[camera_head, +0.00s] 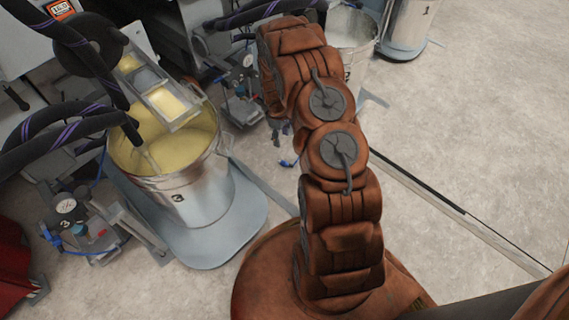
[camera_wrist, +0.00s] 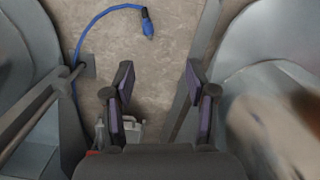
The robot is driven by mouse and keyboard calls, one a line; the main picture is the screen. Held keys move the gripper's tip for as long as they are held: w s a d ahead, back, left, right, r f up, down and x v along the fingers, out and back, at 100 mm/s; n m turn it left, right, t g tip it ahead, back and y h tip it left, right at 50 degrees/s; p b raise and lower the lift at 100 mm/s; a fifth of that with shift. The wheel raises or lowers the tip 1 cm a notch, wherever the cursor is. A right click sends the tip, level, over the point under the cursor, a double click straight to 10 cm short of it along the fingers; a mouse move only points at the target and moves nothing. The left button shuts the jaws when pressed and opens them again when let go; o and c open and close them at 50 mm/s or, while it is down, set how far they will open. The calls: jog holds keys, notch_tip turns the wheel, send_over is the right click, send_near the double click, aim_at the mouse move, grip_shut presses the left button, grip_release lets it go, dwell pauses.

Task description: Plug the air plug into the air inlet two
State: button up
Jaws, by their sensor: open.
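A blue air hose ends in the air plug (camera_wrist: 147,27), which lies on the floor in the upper middle of the wrist view. A small blue plug end also shows in the head view (camera_head: 288,162), just left of my arm. My gripper (camera_wrist: 158,72) is open and empty, its dark fingers apart, with the plug beyond the fingertips and not between them.
A metal bucket (camera_head: 190,195) of yellow paint stands at left on a grey base. A regulator unit marked 3 (camera_head: 68,208) is left of it. Another bucket (camera_head: 350,35) is behind my arm. Grey curved bases flank my gripper. Floor at right (camera_head: 480,130) is clear.

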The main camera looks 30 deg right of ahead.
jog(key=n+t, duration=0.1)
send_over(284, 162)
jog(key=f, duration=1.3)
jog(key=shift+s+f, duration=0.1)
jog(key=shift+s, duration=0.25)
jog(key=shift+w+f+b, duration=0.2)
jog(key=shift+f+b, duration=0.7)
jog(key=shift+f, duration=1.15)
jog(key=shift+w+f+b, duration=0.15)
jog(key=shift+f+b, duration=0.7)
jog(key=shift+f, duration=1.15)
jog(key=shift+r, duration=0.1)
grip_shut()
